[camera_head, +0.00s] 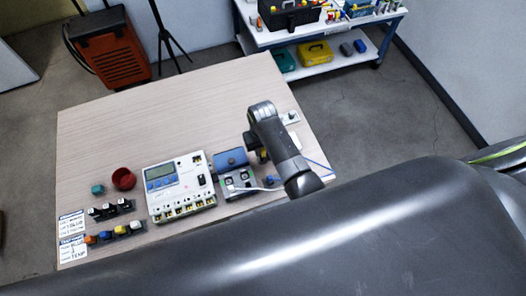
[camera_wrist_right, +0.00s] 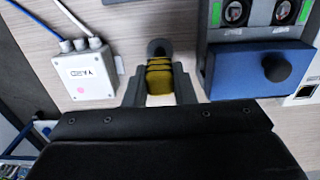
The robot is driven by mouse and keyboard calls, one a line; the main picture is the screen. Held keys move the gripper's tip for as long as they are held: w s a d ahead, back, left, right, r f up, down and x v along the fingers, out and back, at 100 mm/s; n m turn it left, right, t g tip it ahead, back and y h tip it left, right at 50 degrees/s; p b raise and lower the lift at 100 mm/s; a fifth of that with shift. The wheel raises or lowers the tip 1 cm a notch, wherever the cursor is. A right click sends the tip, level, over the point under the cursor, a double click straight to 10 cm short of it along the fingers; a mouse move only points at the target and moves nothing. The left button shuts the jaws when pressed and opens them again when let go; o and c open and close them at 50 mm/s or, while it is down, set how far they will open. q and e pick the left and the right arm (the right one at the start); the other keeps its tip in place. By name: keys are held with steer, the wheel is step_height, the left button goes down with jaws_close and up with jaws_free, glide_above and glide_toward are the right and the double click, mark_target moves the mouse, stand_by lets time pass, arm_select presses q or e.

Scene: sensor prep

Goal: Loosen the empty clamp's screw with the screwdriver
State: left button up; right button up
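My right gripper (camera_wrist_right: 160,82) points down at the right side of the table. Its fingers are shut on a yellow handle with black bands (camera_wrist_right: 159,76), which looks like the screwdriver. In the head view a bit of yellow (camera_head: 262,154) shows beside the right gripper. The grey clamp module (camera_head: 238,182) with a blue block (camera_head: 231,159) lies left of the gripper. The right wrist view shows two round screw terminals (camera_wrist_right: 236,12) with green marks, up and right of the handle. I cannot tell which clamp is empty. My left gripper is out of view.
A white meter (camera_head: 180,188) stands left of the module. A red cup (camera_head: 123,179), a teal cube (camera_head: 98,189) and racks of small parts (camera_head: 115,233) are further left. A white box (camera_wrist_right: 85,72) with cables lies near the right gripper. The table's far part is clear.

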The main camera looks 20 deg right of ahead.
steer(key=c, duration=0.4)
steer(key=shift+r+p, duration=0.55)
steer(key=shift+r, duration=0.95)
steer(key=shift+r, duration=0.1)
